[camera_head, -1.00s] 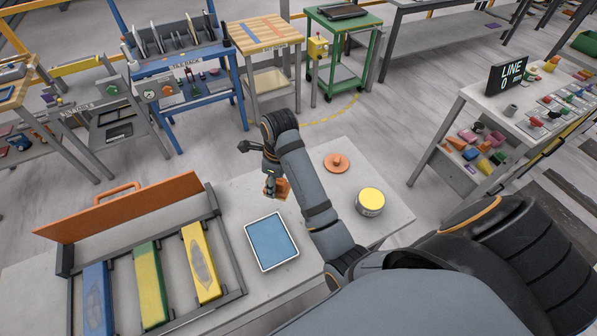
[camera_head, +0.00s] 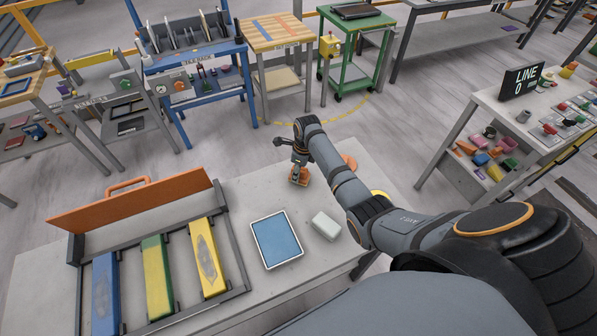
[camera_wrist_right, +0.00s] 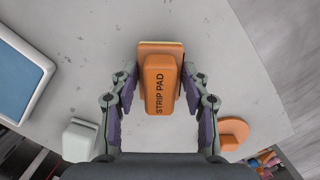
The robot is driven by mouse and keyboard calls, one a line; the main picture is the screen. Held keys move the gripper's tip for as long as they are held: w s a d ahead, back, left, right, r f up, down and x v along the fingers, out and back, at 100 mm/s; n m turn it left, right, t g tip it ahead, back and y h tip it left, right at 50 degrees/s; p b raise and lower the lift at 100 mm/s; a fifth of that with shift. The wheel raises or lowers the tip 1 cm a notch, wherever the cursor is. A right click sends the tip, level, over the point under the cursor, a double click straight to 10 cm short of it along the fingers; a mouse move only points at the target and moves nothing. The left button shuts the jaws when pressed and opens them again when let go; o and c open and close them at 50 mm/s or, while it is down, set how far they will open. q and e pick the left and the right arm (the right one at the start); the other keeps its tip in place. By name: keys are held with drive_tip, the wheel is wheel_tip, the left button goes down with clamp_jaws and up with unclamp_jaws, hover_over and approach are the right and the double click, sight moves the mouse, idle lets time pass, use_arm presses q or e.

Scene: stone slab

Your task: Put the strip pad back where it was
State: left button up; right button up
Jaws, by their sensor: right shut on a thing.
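The strip pad (camera_wrist_right: 160,85) is an orange block lettered STRIP PAD, with a wider orange base at its far end. My right gripper (camera_wrist_right: 162,110) is shut on it, one finger along each side. In the head view the strip pad (camera_head: 299,177) is below my right gripper (camera_head: 300,158), over the far part of the grey stone table (camera_head: 240,200). I cannot tell whether it touches the table top. My left gripper is not in view.
A blue-topped white tray (camera_head: 277,240) and a white block (camera_head: 326,226) are nearer me. An orange disc (camera_head: 349,161) and a yellow-topped can (camera_head: 380,195) are partly behind my arm. A frame (camera_head: 235,250) holds blue, green and yellow bars at left.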

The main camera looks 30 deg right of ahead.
sight(302, 170)
drive_tip(key=shift+f, duration=0.25)
drive_tip(key=o, duration=1.1)
drive_tip(key=shift+f, duration=0.15)
drive_tip(key=r, duration=0.8)
drive_tip(key=s+d+r+b, duration=0.1)
drive_tip(key=r, duration=0.3)
drive_tip(key=shift+r, duration=0.15)
